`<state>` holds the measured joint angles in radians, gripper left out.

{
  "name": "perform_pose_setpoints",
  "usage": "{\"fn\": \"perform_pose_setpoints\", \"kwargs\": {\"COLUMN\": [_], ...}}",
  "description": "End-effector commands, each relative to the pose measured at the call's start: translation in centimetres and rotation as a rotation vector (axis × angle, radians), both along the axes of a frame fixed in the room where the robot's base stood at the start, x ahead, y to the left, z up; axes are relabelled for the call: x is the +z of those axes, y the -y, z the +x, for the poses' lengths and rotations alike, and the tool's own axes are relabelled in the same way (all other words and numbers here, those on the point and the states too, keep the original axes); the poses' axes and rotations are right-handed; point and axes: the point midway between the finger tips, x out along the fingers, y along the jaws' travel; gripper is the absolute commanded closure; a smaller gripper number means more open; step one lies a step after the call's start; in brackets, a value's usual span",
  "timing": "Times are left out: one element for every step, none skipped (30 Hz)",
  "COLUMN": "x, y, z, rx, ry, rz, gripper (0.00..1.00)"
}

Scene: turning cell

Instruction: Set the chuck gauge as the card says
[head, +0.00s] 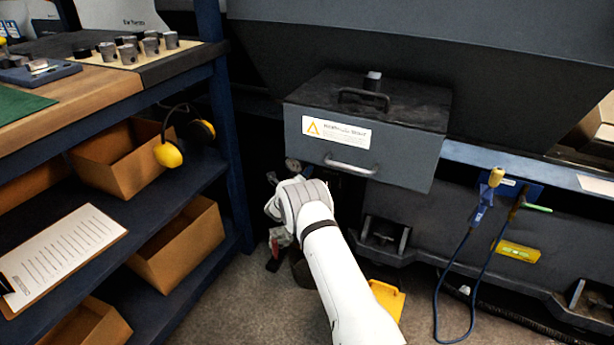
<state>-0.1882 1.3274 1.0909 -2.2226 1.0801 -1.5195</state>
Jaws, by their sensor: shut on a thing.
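A small round dial gauge (292,165) with a pale face shows just above my wrist, under the left end of the dark grey box. Its needle and marks are too small to read. My gripper (273,207) is at the end of the white arm, just below and left of the dial. The wrist hides most of its fingers. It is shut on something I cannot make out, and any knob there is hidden. No card for the gauge is clearly identifiable. A clipboard with a lined sheet (62,247) lies on the left shelf, its text unreadable.
The grey box (370,125) with handles and a warning label overhangs the gauge. The blue shelf rack (232,150) stands close on the left, with cardboard bins and yellow earmuffs (168,154). A blue cable (437,270) hangs at right. A yellow object (388,297) is low beside my arm.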

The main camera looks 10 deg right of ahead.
Motion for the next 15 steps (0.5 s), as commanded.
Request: {"fn": "perform_pose_setpoints", "kwargs": {"x": [-0.31,-0.32,-0.34,-0.34,-0.35,-0.36,-0.37,-0.37,-0.38,-0.40,-0.40,-0.41,-0.41,-0.41,-0.42], "y": [0.16,0.15,0.15,0.15,0.14,0.14,0.14,0.14,0.14,0.14,0.14,0.13,0.13,0.13,0.14], "z": [-0.14,-0.14,-0.14,-0.14,-0.13,-0.13,-0.13,-0.13,-0.13,-0.13,-0.13,-0.13,-0.13,-0.13,-0.13], "rx": [-0.005,-0.004,-0.004,-0.004,-0.004,-0.004,-0.004,-0.004,-0.004,-0.004,-0.004,-0.004,-0.004,-0.004,-0.004], "ry": [-0.020,-0.032,-0.045,-0.054,-0.063,-0.073,-0.080,-0.087,-0.095,-0.100,-0.105,-0.110,-0.113,-0.116,-0.119], "rz": [-0.024,-0.040,-0.060,-0.073,-0.087,-0.102,-0.112,-0.122,-0.134,-0.141,-0.148,-0.156,-0.160,-0.164,-0.169], "gripper": [0.95,0.95,0.95,0.95,0.95,0.95,0.95,0.95,0.95,0.95,0.95,0.95,0.95,0.95,0.95]}}
